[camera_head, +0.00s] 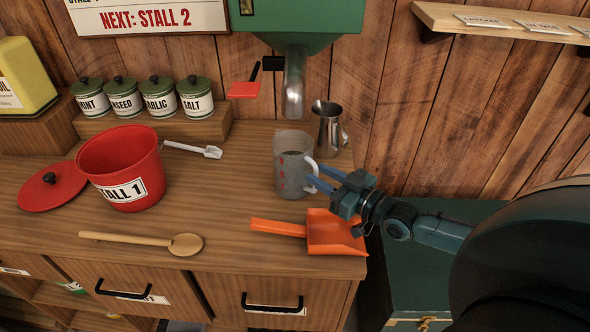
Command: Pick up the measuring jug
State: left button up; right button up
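The measuring jug (290,172) is a clear, greyish cup with red markings. It stands upright on the wooden counter below the spout of the green dispenser, its pale handle facing right. My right gripper (315,176) comes in from the right with its two blue fingers at the handle. The fingers are apart, one higher and one lower in the picture. Whether they touch the handle cannot be told. My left gripper is not in view.
A metal pitcher (328,130) stands close behind the jug. An orange scoop (335,232) lies in front, near the counter's right edge. The dispenser spout (293,85) hangs above.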

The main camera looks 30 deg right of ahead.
jog(key=shift+x, duration=1.1)
jog(key=shift+s, duration=0.1)
jog(key=shift+c, duration=0.3)
grip_shut()
